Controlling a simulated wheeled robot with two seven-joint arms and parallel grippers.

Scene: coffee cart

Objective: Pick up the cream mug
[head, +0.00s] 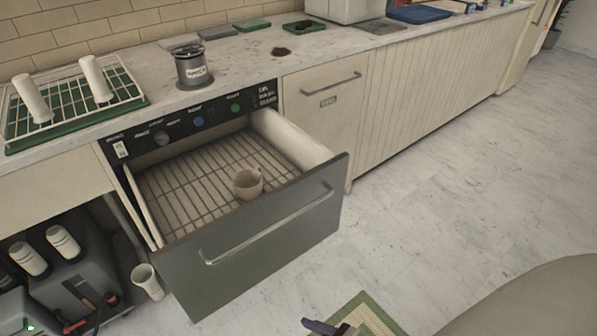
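The cream mug (248,184) stands upright on the wire rack (190,192) inside a pulled-out drawer (265,240), toward its front right. The mug's handle is at its upper right side, and its opening faces up. Nothing touches the mug except the rack below it. I see neither of my grippers clearly in the head view. A small dark purple-grey piece (322,326) shows at the bottom edge; I cannot tell what it is.
The counter above holds a dish rack (122,77) with white cups and a grey canister (192,68). A white cup (148,281) stands at lower left, near dark grey equipment (80,285). A green-bordered mat (368,316) lies at the bottom.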

